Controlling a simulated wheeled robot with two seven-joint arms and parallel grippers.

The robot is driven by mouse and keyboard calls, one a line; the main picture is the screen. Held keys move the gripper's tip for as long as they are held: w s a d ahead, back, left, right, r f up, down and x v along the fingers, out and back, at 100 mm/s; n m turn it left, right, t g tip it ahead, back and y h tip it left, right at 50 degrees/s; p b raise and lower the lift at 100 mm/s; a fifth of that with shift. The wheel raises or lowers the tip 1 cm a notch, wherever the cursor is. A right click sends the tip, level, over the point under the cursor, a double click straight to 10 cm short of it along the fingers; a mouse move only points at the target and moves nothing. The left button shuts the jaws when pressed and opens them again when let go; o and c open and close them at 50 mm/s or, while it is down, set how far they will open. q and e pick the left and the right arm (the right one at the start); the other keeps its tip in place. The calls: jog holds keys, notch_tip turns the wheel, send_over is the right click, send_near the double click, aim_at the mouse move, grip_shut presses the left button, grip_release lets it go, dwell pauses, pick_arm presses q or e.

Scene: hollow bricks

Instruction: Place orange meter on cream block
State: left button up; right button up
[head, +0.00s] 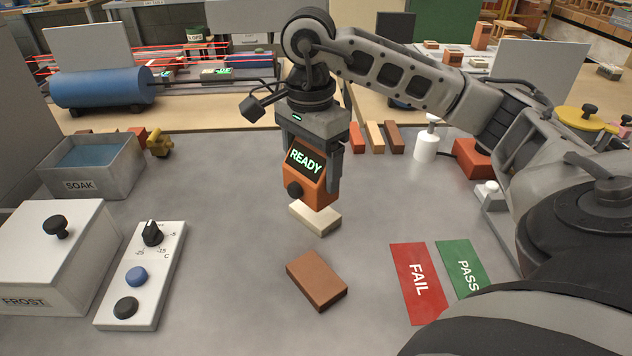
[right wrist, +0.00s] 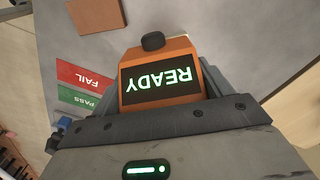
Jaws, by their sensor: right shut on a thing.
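The orange meter (head: 306,188) has a dark screen reading READY in green and a black knob. My right gripper (head: 312,165) is shut on it, one finger on each side. The meter is upright, directly over or on the cream block (head: 318,216) in the head view; I cannot tell whether they touch. The cream block lies flat on the grey table, partly hidden by the meter. My left gripper is not in view.
A brown brick (head: 316,279) lies in front of the cream block. Red FAIL (head: 418,284) and green PASS (head: 462,268) mats lie to the right. At left stand the SOAK tank (head: 92,178), the FROST box (head: 45,262) and a control panel (head: 139,274). Several bricks lie behind.

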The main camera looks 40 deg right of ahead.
jog(key=shift+w+d+f, duration=0.2)
jog(key=shift+d+f, duration=0.2)
jog(key=shift+f, duration=0.1)
jog(key=shift+w+d+f, duration=0.2)
jog(key=shift+d+f, duration=0.2)
jog(key=shift+f, duration=0.1)
jog(key=f, duration=0.3)
jog(key=shift+w+d+f+p, duration=0.1)
jog(key=shift+d+p, duration=0.2)
jog(key=shift+p, duration=0.1)
jog(key=shift+f, duration=0.2)
jog(key=shift+f, duration=0.2)
jog(key=o, duration=1.1)
notch_tip(320, 180, up, 12)
jog(key=shift+a+r, duration=0.1)
jog(key=shift+r, duration=0.1)
